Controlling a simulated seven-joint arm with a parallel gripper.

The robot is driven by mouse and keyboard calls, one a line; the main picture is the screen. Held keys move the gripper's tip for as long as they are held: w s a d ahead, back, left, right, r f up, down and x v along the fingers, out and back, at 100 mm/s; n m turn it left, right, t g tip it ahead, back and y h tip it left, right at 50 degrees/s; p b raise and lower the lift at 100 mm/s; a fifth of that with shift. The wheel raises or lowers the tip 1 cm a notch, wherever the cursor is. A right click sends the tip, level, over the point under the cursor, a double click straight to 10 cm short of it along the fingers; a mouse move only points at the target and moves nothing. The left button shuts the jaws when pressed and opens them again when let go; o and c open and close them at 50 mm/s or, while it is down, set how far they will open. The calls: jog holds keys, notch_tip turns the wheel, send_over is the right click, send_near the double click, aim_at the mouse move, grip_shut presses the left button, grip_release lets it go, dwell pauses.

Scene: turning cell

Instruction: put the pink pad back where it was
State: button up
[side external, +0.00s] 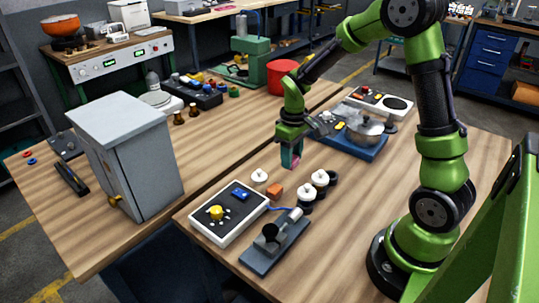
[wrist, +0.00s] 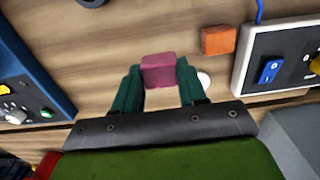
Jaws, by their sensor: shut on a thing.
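The pink pad (wrist: 158,71) is a small block held between the two teal fingers of my gripper (wrist: 157,88) in the wrist view. In the side view my gripper (side external: 290,156) hangs over the wooden table. The pink pad (side external: 295,161) shows there only as a small patch between the fingers, partly hidden by them. The gripper is shut on the pad. The pad seems to be above the table, though the exact gap is hard to tell.
An orange block (side external: 275,191) lies on the table below, beside a white control box (side external: 229,213). White-topped black knobs (side external: 320,178) stand to its right. A blue tray (side external: 347,143) with a metal pot lies behind. A grey cabinet (side external: 127,160) stands left. Bare table (side external: 400,160) lies right.

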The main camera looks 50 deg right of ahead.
jog(key=shift+f, duration=2.35)
jog(key=shift+f, duration=0.1)
jog(key=o, duration=1)
notch_tip(320, 180, up, 12)
jog(key=shift+f, duration=0.1)
jog(key=shift+s+a+r+m+t+y, duration=0.35)
jog(key=shift+s+a+r+m+t, duration=0.3)
jog(key=shift+s+a+r+t, duration=1)
jog(key=shift+s+a+r+m+t+y, duration=0.3)
jog(key=shift+s+a+r+m+t, duration=0.45)
jog(key=shift+s+a+r, duration=1.7)
jog(key=shift+s+a+r+m+t+y, duration=0.35)
jog(key=shift+s+a+r+m+t, duration=0.25)
jog(key=shift+s+a+r+t, duration=1.05)
